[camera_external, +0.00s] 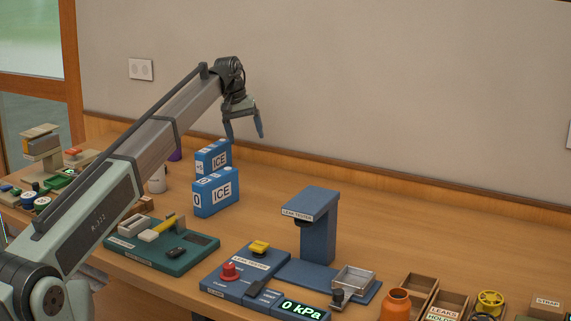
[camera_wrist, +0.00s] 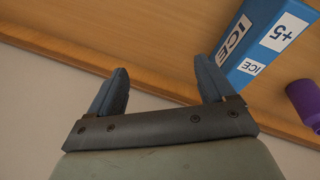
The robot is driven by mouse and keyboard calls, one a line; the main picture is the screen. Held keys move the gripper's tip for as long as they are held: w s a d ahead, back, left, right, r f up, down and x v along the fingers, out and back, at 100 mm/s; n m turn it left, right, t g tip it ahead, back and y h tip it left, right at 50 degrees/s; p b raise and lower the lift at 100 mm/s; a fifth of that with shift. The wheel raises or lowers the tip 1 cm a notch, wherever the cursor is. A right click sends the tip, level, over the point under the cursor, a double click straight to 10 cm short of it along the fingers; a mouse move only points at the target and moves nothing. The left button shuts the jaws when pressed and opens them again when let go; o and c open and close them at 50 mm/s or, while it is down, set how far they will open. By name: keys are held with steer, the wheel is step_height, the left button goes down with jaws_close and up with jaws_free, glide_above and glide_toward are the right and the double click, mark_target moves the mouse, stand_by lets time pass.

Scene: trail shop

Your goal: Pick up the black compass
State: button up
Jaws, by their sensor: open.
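My gripper (camera_external: 245,132) is raised above the back of the table, near the wall, with its fingers apart and nothing between them. In the wrist view the two blue-grey fingers of my gripper (camera_wrist: 160,75) are spread wide. I cannot clearly make out a black compass. A small black object (camera_external: 176,253) lies on the green board (camera_external: 200,244) in the external view, too small to identify. It is well below and in front of my gripper. The wrist view shows no black compass.
Two blue ICE boxes, one at the back (camera_external: 212,158) and one in front (camera_external: 216,193), stand below my gripper. The wrist view shows a +5 ICE box (camera_wrist: 268,38) and a purple object (camera_wrist: 304,98). A blue leak tester (camera_external: 318,235) stands to the right.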

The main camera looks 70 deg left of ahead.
steer(key=s+a+r+n+g, duration=0.1)
steer(key=s+a, duration=0.3)
steer(key=s, duration=0.5)
steer(key=s+a+n+g, duration=0.1)
steer(key=s+a+n, duration=0.15)
steer(key=s, duration=0.55)
steer(key=s+a+r+g, duration=0.1)
steer(key=s+a, duration=0.3)
steer(key=s, duration=0.5)
steer(key=f, duration=1.3)
steer(key=shift+a+f, duration=0.2)
steer(key=shift+f, duration=0.05)
steer(key=c, duration=1.1)
